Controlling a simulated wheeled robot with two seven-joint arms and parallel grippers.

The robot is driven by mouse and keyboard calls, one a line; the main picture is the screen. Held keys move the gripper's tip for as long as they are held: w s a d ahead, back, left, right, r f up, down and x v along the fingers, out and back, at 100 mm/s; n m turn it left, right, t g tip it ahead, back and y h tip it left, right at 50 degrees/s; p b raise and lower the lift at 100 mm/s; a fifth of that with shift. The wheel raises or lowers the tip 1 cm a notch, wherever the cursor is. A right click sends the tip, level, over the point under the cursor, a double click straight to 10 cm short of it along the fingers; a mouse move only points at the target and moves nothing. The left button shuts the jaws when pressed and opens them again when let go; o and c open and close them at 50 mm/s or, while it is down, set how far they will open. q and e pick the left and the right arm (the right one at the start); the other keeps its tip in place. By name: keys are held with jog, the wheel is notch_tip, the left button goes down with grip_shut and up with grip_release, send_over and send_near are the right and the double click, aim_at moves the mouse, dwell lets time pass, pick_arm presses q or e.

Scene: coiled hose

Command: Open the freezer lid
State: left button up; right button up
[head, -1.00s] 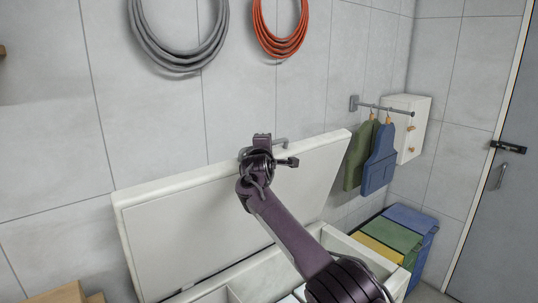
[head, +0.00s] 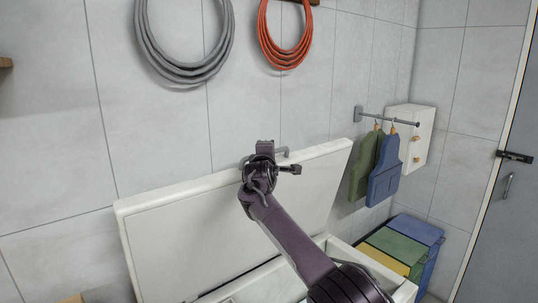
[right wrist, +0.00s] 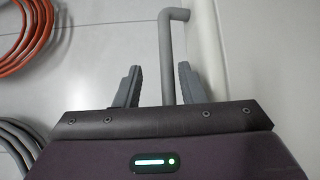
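The white freezer lid (head: 215,240) stands raised, its inner panel facing me, tilted back toward the tiled wall. Its grey bar handle (head: 282,153) shows just above the top edge, and also in the right wrist view (right wrist: 167,60). My right gripper (head: 265,146) is at the lid's top edge beside the handle. In the right wrist view its two fingers (right wrist: 158,85) are spread on either side of the handle bar, with visible gaps. The freezer body (head: 262,283) lies open below, partly hidden by my right arm. My left gripper is not in view.
A grey hose (head: 180,72) and an orange hose (head: 284,58) hang on the wall above. Green (head: 364,160) and blue (head: 385,172) aprons hang on a rail beside a white wall cabinet (head: 418,132). Colored bins (head: 400,247) stand right of the freezer. A grey door (head: 500,225) is at far right.

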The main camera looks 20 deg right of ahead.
jog(key=shift+w+a+f, duration=0.1)
jog(key=shift+f, duration=0.1)
jog(key=b+v, duration=0.4)
jog(key=v, duration=0.4)
dwell(0.4)
